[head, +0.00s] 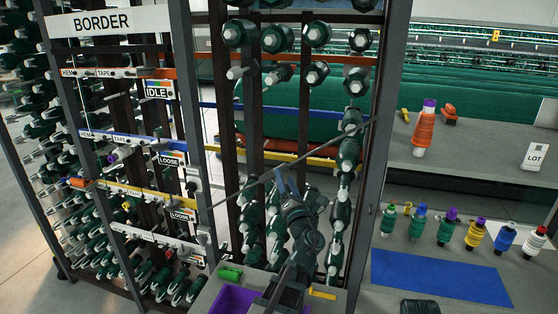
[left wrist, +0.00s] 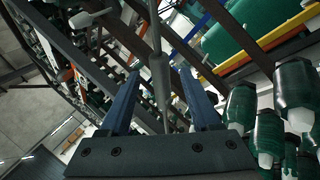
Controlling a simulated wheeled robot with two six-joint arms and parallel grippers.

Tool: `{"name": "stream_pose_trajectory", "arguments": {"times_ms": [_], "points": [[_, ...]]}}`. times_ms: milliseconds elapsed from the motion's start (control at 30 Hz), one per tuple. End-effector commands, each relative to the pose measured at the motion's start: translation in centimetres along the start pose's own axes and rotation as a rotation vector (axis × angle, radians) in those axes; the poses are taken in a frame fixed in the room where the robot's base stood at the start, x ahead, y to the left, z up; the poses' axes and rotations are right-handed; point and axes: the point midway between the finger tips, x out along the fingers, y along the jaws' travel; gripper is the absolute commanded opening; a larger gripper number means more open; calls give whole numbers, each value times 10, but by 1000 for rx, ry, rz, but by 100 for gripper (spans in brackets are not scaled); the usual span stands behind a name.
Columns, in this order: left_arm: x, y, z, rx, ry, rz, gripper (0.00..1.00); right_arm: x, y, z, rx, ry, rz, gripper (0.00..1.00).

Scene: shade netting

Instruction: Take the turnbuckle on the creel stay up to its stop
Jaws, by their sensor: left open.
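The creel stay (head: 338,140) is a thin grey rod running diagonally across the front of the creel frame. In the left wrist view, the turnbuckle (left wrist: 158,78) is a thicker grey body on the rod, tapering at its lower end. My left gripper (head: 281,180) has its blue fingers up at the stay. In the left wrist view the left gripper (left wrist: 160,72) is open, with one finger on each side of the turnbuckle and a visible gap on both sides. I cannot tell how far the turnbuckle is from its stop. My right gripper is not in view.
Creel posts and green yarn packages (head: 275,38) stand close around the arm. Tag rails with an IDLE sign (head: 157,90) and LOOSE signs are at left. A purple bin (head: 232,299) is below.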

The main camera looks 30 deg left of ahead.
Motion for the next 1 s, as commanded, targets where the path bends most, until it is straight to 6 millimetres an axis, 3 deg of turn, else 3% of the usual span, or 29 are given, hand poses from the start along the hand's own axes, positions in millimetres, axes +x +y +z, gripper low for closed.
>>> {"name": "stream_pose_trajectory", "arguments": {"times_ms": [100,400,867,900,1000], "points": [[29,0,2,0,1,2,64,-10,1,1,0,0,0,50],[70,0,1,0,0,1,64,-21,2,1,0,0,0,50],[80,0,0,-2,0,0,64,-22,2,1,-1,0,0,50],[80,0,0,-2,0,0,62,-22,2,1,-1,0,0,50],[80,0,0,-2,0,0,44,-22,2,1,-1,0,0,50]]}}
